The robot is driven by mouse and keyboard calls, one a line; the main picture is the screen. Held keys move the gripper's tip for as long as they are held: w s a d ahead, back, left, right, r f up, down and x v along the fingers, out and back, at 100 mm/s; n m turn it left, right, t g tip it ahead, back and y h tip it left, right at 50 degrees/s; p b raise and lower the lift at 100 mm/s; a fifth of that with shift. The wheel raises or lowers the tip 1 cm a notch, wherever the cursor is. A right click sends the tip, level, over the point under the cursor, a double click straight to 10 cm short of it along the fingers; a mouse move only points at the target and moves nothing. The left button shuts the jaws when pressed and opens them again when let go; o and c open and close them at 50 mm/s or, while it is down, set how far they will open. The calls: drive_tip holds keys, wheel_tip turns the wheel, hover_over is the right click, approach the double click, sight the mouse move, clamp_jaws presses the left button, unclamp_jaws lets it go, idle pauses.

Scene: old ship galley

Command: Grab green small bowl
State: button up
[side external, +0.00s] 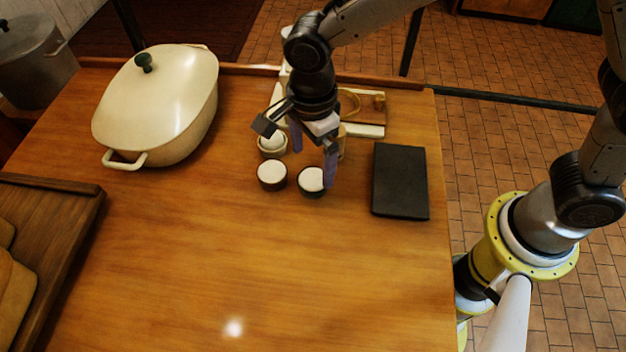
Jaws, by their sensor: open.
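Two small dark bowls with white insides stand on the wooden table in the side external view. The right one (309,181) looks dark green or black; its exact colour is hard to tell. The left dark bowl (271,175) is close beside it. A small pale bowl (272,145) stands just behind them. My gripper (314,166) is open, its purple fingers pointing down at the right dark bowl. One finger overlaps that bowl's right edge in the picture; I cannot tell whether they touch. No bowl is visibly held.
A large cream lidded pot (160,100) stands at the back left. A flat black slab (400,181) lies to the right of the bowls. A white-and-wood item (370,130) is behind my gripper. A dark wooden tray (60,215) is at left. The table's front (270,270) is clear.

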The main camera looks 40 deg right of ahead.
sight(313, 178)
drive_tip(key=f, duration=0.5)
drive_tip(key=shift+s, duration=0.2)
drive_tip(key=shift+r, duration=0.15)
drive_tip(key=c, duration=1.4)
